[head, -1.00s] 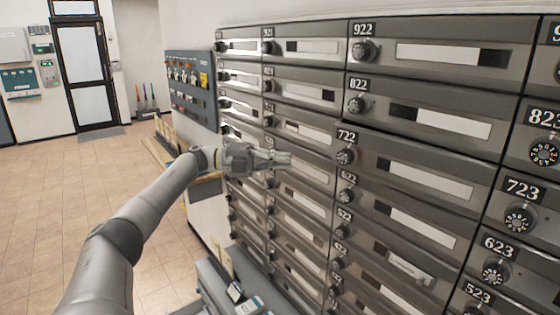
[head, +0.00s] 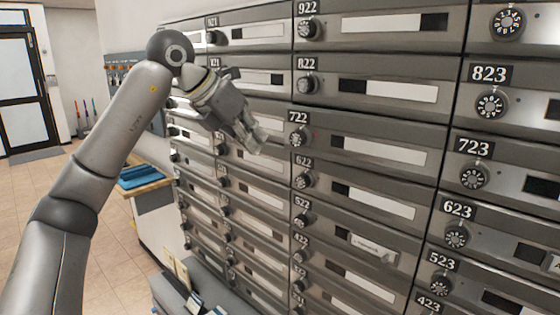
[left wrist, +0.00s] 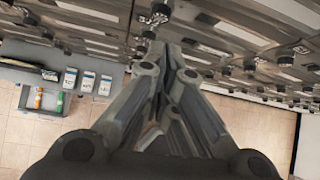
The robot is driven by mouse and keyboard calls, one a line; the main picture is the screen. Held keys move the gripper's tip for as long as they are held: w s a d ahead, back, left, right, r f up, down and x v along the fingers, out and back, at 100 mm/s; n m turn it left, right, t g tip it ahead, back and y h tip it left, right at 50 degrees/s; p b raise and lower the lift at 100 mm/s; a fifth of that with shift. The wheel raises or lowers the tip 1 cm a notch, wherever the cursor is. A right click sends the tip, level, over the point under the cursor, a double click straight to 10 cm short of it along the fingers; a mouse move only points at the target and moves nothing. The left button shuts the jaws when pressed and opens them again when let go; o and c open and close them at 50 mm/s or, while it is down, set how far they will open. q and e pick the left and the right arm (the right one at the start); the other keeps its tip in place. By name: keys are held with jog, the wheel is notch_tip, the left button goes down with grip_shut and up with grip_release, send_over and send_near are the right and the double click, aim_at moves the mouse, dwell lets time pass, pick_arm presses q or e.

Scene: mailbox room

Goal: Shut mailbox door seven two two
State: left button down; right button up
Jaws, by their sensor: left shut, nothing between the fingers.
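Mailbox door 722 (head: 355,147) is a dark grey metal front in the middle of the mailbox wall, with a round dial (head: 299,137) at its left and a white label strip. Its upper edge seems to stand slightly proud of the fronts around it; I cannot tell if it is fully flush. My left gripper (head: 256,143) is shut and empty, to the left of the dial, in front of the neighbouring column. Its fingers also show closed together in the left wrist view (left wrist: 172,55), pointing at the mailbox fronts. My right gripper is not in view.
Mailbox 822 (head: 375,90) is above and mailbox 622 (head: 370,200) below, with dials sticking out. Mailbox 723 (head: 505,185) is to the right. A grey counter with papers (head: 195,300) stands low at the left. Tiled floor (head: 110,265) is open at the left.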

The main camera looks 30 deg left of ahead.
pick_arm(q)
jog(key=w+f+t+y+p, duration=0.1)
jog(key=w+f+p, duration=0.2)
jog(key=w, duration=0.7)
jog(key=shift+f+y, duration=0.4)
jog(key=shift+f, duration=0.6)
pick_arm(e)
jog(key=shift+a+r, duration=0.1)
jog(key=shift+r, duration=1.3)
pick_arm(q)
jog(key=shift+w+a, duration=0.1)
jog(key=shift+w, duration=0.05)
